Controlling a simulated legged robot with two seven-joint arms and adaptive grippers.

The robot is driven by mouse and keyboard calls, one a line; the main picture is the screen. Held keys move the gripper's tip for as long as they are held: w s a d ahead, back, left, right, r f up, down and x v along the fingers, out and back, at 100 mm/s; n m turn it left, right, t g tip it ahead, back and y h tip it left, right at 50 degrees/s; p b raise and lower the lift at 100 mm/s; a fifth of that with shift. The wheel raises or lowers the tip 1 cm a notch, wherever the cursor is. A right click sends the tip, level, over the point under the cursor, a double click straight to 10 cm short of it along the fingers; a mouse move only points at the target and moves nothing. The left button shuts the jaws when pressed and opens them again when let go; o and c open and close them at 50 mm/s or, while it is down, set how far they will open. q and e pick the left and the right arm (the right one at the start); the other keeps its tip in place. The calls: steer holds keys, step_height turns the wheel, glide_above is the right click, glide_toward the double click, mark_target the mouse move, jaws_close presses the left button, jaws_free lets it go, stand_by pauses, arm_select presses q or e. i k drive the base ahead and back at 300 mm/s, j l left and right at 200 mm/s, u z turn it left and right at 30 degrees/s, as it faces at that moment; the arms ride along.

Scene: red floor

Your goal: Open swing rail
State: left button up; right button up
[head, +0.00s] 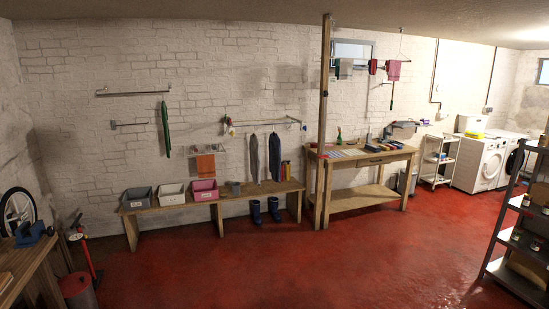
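Several wall rails show in the head view, and I cannot tell for sure which is the swing rail. A thin rail (125,94) is high on the left of the white brick wall. A shorter rail (129,125) is below it, with a green hanging item (165,128) just right of it. A longer rail (265,122) stands out from the wall above the bench, with dark garments (275,157) hanging below it. The rails are small, so their joints cannot be made out. Neither of my grippers is in view.
A wooden bench (240,194) with several bins runs along the wall, blue boots (274,210) below. A post (323,120) and a workbench (383,157) stand right of it. A shelf (510,240) stands at right, a table (28,268) at left. The red floor (300,265) between is clear.

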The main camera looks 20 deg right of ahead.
mark_target(112, 122)
steer(key=i+z, duration=0.2)
steer(key=i, duration=2.15)
steer(key=i+l, duration=0.1)
steer(key=i, duration=4.15)
steer(key=j+u, duration=0.05)
steer(key=j, duration=0.05)
